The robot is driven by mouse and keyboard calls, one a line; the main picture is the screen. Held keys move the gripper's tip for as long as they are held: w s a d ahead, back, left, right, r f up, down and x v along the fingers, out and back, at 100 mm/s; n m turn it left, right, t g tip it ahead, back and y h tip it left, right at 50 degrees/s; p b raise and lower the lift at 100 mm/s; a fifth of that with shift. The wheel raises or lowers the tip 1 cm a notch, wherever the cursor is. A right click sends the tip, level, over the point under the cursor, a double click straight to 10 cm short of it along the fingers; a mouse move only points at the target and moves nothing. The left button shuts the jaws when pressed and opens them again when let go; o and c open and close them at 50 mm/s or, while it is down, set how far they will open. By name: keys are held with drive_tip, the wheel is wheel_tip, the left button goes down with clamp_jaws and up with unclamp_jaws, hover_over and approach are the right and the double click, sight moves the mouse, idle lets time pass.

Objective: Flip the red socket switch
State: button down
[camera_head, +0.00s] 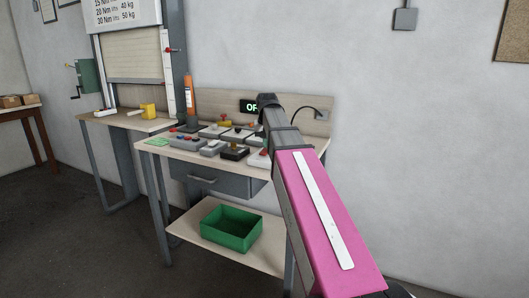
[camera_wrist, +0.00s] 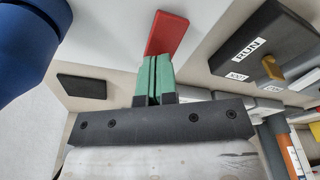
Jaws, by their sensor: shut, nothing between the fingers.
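The red socket switch (camera_wrist: 167,33) is a flat red rocker on a pale housing (camera_wrist: 210,20) in the wrist view, at the top middle. My gripper (camera_wrist: 157,58) has its green fingers shut together with nothing between them. The fingertips overlap the near end of the red rocker in the picture; I cannot tell whether they touch it. In the head view a small red part (camera_head: 264,152) shows on a pale block beside my arm, likely the same switch. My gripper is hidden behind my arm there.
A dark box with RUN label and brass-coloured part (camera_wrist: 272,66) sits right of the switch. The workbench (camera_head: 155,148) holds several switch boxes (camera_head: 212,148) close together, an orange-and-dark upright tool (camera_head: 189,95) and a display (camera_head: 249,106). A green bin (camera_head: 231,243) stands on the lower shelf.

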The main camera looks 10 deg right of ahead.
drive_tip(key=shift+f, duration=0.45)
idle(0.3)
drive_tip(key=shift+r, duration=3.55)
